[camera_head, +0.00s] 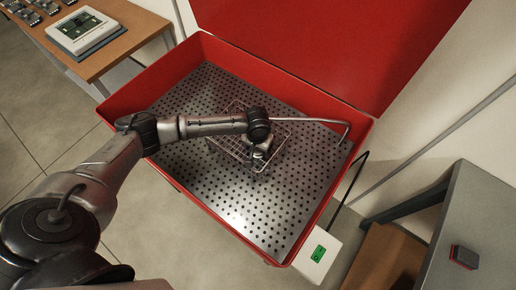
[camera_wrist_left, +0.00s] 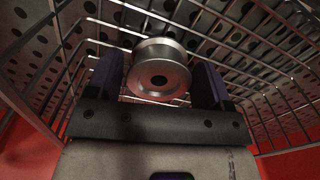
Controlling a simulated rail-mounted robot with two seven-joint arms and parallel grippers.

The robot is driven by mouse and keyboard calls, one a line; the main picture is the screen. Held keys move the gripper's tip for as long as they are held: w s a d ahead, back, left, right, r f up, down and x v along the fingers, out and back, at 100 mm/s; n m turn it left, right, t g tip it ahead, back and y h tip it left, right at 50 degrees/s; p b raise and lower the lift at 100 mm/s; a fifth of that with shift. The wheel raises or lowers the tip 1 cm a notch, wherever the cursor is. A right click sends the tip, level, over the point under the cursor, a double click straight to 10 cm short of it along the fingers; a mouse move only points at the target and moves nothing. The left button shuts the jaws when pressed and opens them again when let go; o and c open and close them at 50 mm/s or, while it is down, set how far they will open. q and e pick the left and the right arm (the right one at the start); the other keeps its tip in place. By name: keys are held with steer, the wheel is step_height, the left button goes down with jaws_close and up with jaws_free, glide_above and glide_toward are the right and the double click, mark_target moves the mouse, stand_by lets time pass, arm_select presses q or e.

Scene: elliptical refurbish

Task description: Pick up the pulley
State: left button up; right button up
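The pulley (camera_wrist_left: 160,72) is a shiny metal wheel with a dark centre hole, seen in the left wrist view inside a wire basket (camera_wrist_left: 62,62). My left gripper (camera_wrist_left: 160,84) reaches into the basket with its two dark fingers open, one on each side of the pulley. Small gaps seem to show between fingers and pulley; contact cannot be made out. In the head view, my left gripper (camera_head: 261,152) points down over the wire basket (camera_head: 228,148), and the wrist largely hides the pulley. My right gripper is not in view.
The basket sits in a red washer tub (camera_head: 185,62) with a perforated metal floor and raised lid. A curved metal pipe (camera_head: 315,121) hangs over the tub's right side. A wooden table (camera_head: 128,40) stands at upper left, a grey table (camera_head: 480,215) at right.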

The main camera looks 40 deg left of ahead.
arm_select(q)
steer(key=c, duration=0.7)
